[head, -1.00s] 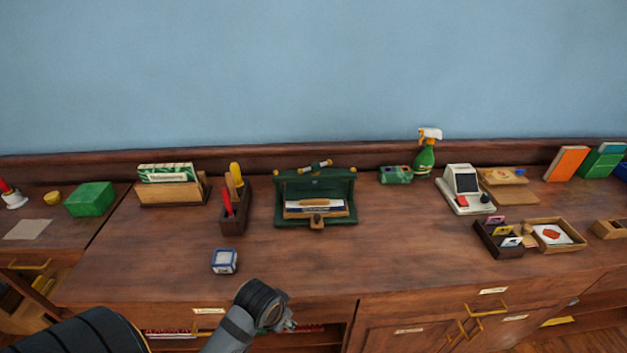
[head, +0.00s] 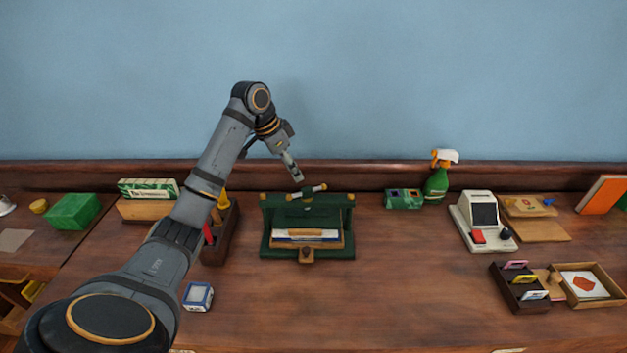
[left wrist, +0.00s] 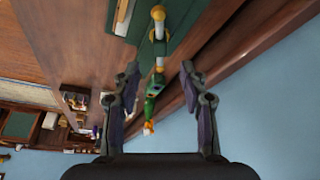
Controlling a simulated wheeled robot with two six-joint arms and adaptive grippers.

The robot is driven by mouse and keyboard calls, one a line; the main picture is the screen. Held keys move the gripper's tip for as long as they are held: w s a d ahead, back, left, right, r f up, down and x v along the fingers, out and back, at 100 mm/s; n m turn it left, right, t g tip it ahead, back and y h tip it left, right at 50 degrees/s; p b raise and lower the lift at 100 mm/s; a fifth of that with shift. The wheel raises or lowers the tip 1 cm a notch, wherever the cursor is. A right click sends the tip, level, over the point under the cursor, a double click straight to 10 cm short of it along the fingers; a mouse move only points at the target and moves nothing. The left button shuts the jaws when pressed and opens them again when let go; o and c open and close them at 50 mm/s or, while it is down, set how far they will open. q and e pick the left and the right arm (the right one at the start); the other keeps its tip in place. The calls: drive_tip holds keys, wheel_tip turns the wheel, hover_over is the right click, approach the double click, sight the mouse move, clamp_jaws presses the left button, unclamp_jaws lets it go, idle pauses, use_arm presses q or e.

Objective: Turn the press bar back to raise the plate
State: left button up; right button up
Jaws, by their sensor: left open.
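The green press (head: 308,252) stands on the wooden counter near the middle of the head view, with papers and a wooden piece (head: 306,234) in its opening. Its press bar (head: 307,192), pale with brass ends, lies slightly slanted across the top. The bar also shows in the left wrist view (left wrist: 159,48), lengthwise between the finger lines. My left gripper (head: 297,177) is just above and behind the bar, pointing down. Its two fingers are spread apart in the left wrist view (left wrist: 160,68), with nothing held. The plate cannot be made out clearly. My right gripper is not in view.
A dark pen holder (head: 221,245) stands left of the press, partly behind my left arm. A small blue-white box (head: 198,297) lies in front. A green box (head: 403,199) and spray bottle (head: 437,183) stand right of it.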

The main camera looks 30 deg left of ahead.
sight(305, 189)
use_arm(q)
drive_tip(key=shift+d+f, duration=0.1)
drive_tip(key=p+x, duration=0.1)
drive_tip(key=x, duration=0.7)
drive_tip(key=shift+w+p, duration=0.1)
drive_tip(key=shift+p, duration=0.2)
drive_tip(key=shift+w+f, duration=0.15)
drive_tip(key=shift+f, duration=0.2)
drive_tip(key=shift+c, duration=0.6)
clamp_jaws()
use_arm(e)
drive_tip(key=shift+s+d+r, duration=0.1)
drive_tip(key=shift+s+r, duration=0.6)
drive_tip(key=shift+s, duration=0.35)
